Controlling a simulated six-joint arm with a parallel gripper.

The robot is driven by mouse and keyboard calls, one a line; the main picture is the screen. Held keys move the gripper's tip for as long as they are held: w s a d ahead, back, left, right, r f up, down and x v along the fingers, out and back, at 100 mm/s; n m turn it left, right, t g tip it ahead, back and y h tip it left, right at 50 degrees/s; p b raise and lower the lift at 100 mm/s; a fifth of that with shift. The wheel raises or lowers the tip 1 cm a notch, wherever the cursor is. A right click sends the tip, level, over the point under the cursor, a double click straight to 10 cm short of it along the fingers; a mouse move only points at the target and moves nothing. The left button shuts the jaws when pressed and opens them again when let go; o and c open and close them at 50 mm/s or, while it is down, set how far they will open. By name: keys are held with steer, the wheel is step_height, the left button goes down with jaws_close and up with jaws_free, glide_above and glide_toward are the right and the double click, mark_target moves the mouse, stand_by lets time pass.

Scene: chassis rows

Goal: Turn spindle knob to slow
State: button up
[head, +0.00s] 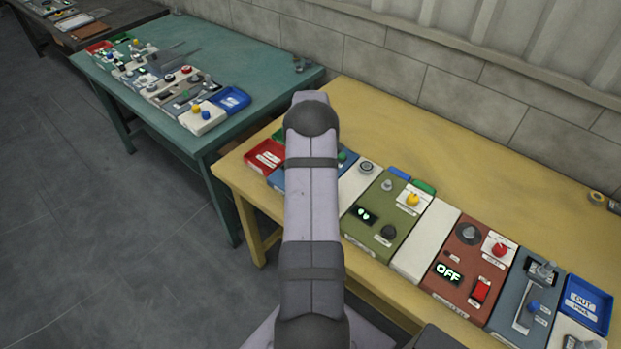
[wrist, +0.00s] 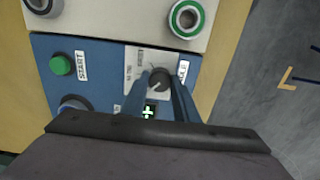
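In the wrist view, a round dark knob (wrist: 159,77) with a pale pointer line sits on a white label plate (wrist: 135,58) on a blue panel (wrist: 100,90). Small lettering surrounds the knob, too small to read surely. My gripper (wrist: 160,82) reaches over the panel with one finger on each side of the knob. The fingers look apart; whether they touch the knob I cannot tell. A small lit display (wrist: 149,111) shows between the fingers. In the head view my arm covers most of the blue panel (head: 281,180), and the knob and gripper are hidden.
A green START button (wrist: 62,65) and a partly hidden round control (wrist: 73,103) are on the same panel. A pale panel with a green-ringed control (wrist: 186,19) adjoins it.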

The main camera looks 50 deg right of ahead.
steer(key=c, duration=0.3)
steer(key=shift+c, duration=0.2)
steer(key=shift+m, duration=0.4)
steer(key=m+b, duration=0.2)
steer(key=m, duration=0.1)
steer(key=m+b, duration=0.1)
steer(key=m, duration=0.5)
stand_by(0.4)
steer(key=o, duration=1.1)
steer(key=shift+c, duration=0.2)
